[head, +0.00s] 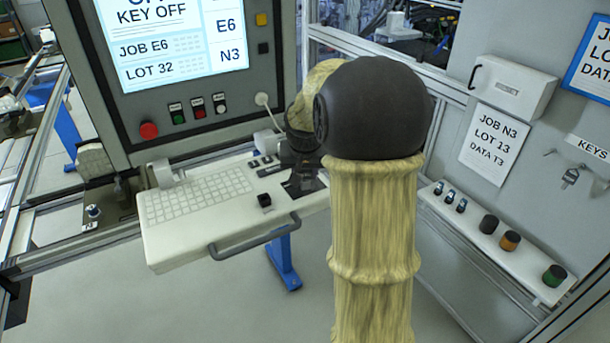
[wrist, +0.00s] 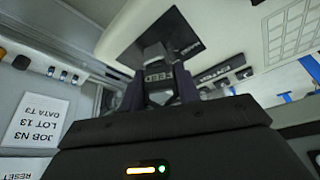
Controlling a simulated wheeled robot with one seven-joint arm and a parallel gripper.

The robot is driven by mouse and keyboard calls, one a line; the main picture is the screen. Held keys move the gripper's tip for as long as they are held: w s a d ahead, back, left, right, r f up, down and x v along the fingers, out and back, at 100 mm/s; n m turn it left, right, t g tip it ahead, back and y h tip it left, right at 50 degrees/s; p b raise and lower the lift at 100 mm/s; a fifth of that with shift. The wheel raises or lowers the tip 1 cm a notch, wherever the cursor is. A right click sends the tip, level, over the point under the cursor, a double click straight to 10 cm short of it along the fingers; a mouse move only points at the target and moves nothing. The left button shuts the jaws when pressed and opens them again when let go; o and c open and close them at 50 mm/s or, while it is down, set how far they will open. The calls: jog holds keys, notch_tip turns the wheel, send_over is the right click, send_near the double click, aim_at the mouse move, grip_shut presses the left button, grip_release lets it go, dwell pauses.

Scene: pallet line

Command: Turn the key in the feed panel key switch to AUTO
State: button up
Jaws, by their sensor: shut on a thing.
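The feed panel key switch sits on a black plate (head: 308,188) at the right end of the white keyboard tray, mostly hidden by my arm. In the head view my gripper (head: 303,178) is over the plate. The screen (head: 175,40) reads KEY OFF, JOB E6, LOT 32.
The tray (head: 190,245) has a keyboard, a small black knob (head: 264,201) and a front handle. A red button (head: 149,130) and several others sit below the screen. At right, a key (head: 570,178) hangs under a KEYS label, above a shelf (head: 470,228) with knobs.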

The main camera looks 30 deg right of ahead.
jog(key=m+h+b, duration=0.1)
jog(key=m, duration=0.2)
jog(key=shift+f+g+b, duration=0.15)
jog(key=shift+g+b, duration=0.15)
jog(key=shift+g, duration=0.1)
jog(key=o, duration=1.5)
jog(key=shift+r, duration=0.2)
jog(key=shift+r+p, duration=2.75)
jog(key=shift+r, duration=0.75)
